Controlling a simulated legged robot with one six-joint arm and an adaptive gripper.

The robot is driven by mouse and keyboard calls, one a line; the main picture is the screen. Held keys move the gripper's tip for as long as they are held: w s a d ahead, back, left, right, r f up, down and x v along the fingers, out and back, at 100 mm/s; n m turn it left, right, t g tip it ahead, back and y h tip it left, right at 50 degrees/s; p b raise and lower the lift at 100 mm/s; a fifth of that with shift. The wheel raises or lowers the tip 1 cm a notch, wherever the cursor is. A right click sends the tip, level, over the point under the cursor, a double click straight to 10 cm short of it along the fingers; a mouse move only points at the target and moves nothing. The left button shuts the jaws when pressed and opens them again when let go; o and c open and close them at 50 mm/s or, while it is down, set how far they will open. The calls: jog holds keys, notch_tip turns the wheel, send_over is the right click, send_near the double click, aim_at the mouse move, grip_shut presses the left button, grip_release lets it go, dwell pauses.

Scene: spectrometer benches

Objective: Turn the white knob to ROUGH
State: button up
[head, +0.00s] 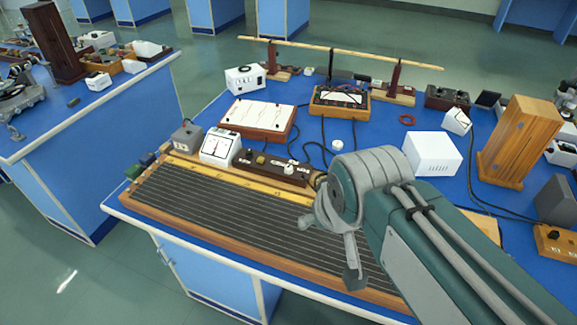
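A dark brown control box (268,167) stands at the back edge of a long wood-framed board with dark parallel wires (225,215). A small white knob (289,168) sits on the box's right part, and a yellowish knob (260,160) sits to its left. The box's markings, including any ROUGH label, are too small to read, so the knob's setting cannot be told. My gripper (331,252) is above the right part of the wired board, nearer the camera than the white knob and right of it. Its fingers look spread, with nothing between them.
A white-faced meter (220,147) and a grey box (187,137) stand left of the control box. A loose white round piece (337,145) lies behind it among black cables. A white box (432,153) and a tall wooden box (520,140) stand to the right.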

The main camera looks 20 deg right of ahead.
jog(key=w+r+m+g, duration=0.2)
jog(key=w+r+m, duration=0.1)
jog(key=w, duration=0.7)
jog(key=m+g, duration=0.3)
jog(key=m, duration=0.4)
send_over(289, 166)
notch_tip(289, 166, down, 13)
notch_tip(289, 166, down, 11)
grip_shut()
